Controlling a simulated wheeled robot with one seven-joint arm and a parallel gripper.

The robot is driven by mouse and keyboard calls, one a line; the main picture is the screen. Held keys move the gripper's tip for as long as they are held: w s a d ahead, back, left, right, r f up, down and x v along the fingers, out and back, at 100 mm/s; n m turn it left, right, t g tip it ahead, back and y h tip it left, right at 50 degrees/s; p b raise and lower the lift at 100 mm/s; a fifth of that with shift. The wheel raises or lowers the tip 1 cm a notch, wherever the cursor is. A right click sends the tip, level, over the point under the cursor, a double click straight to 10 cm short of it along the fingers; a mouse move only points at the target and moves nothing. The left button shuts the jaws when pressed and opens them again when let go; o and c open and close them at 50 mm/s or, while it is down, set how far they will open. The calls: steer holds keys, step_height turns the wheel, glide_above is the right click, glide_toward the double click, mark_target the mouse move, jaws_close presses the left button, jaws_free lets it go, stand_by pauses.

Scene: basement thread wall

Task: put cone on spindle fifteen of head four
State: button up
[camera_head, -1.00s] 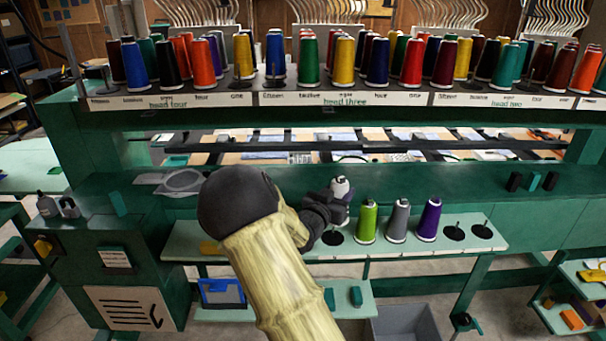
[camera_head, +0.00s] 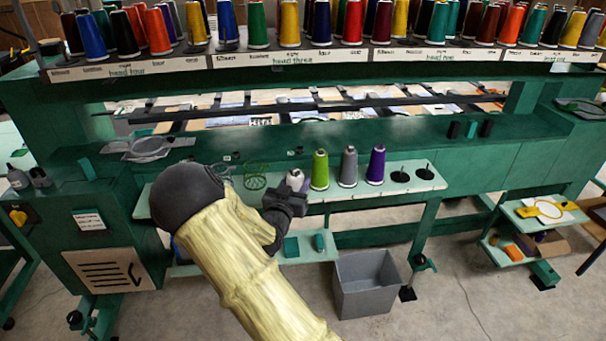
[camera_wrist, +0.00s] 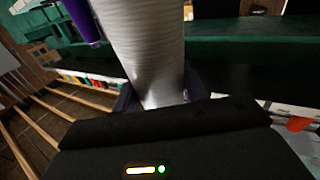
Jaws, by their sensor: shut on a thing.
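My gripper (camera_head: 288,192) is shut on a pale grey-white cone (camera_head: 297,179), just left of the lime cone on the lower shelf. In the wrist view the held cone (camera_wrist: 148,50) fills the middle between the fingers. Whether its base touches the shelf is hidden. Head four (camera_head: 127,71) is the leftmost labelled section of the upper rack. Its fifteen label (camera_head: 62,73) is at the left end. A dark spindle base (camera_head: 50,46) there carries no visible cone; a blue cone (camera_head: 91,38) stands to its right.
Lime (camera_head: 319,171), grey (camera_head: 348,165) and purple (camera_head: 376,166) cones stand on the shelf, right of my gripper. Two empty spindles (camera_head: 399,175) follow. A grey bin (camera_head: 366,285) is on the floor. The green machine beam (camera_head: 330,138) lies between shelf and rack.

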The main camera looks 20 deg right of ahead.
steer(key=s+a+f+n+t+y, duration=0.1)
steer(key=s+a+f+n+y, duration=0.1)
steer(key=a+f+y, duration=0.2)
steer(key=s+a+f+n+t+y, duration=0.2)
steer(key=s+a+f+n+y, duration=0.1)
steer(key=f, duration=0.7)
steer(key=s+a+f+n+t+y, duration=0.1)
steer(key=s+a+f+n+y, duration=0.2)
steer(key=a+f+y, duration=0.2)
step_height(320, 180, down, 2)
steer(key=shift+s+a+p, duration=0.2)
steer(key=shift+a+p, duration=0.15)
steer(key=shift+a, duration=0.15)
